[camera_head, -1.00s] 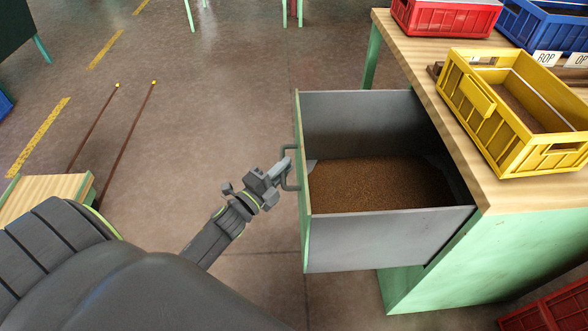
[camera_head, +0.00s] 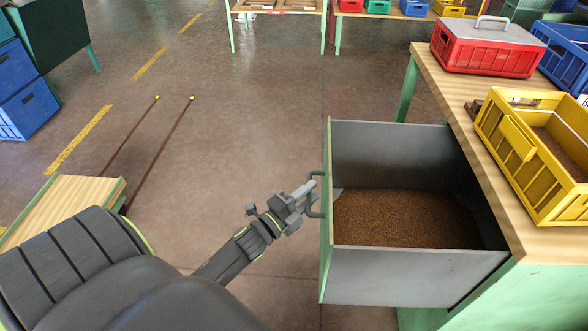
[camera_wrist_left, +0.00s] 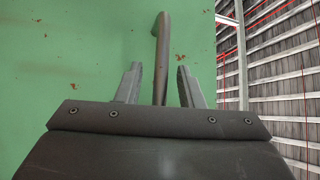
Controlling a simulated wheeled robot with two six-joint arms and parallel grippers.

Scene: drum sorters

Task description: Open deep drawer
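The deep drawer (camera_head: 415,275) is pulled far out of the green workbench and holds a layer of brown granular material (camera_head: 405,217). Its green front panel (camera_head: 327,240) carries a dark bar handle (camera_head: 314,213). My left gripper (camera_head: 304,194) is at this handle. In the left wrist view, the handle (camera_wrist_left: 160,60) lies between the two fingers of the left gripper (camera_wrist_left: 159,86), with a gap visible on each side, so the gripper is open around it. The green panel (camera_wrist_left: 70,50) fills much of that view. My right gripper is not in view.
The wooden benchtop (camera_head: 450,100) carries a yellow crate (camera_head: 510,150), a red crate (camera_head: 480,55) and blue crates (camera_head: 565,50). A low wooden-topped stand (camera_head: 65,205) is at the left. Blue bins (camera_head: 28,108) stand farther back. The floor between is largely clear.

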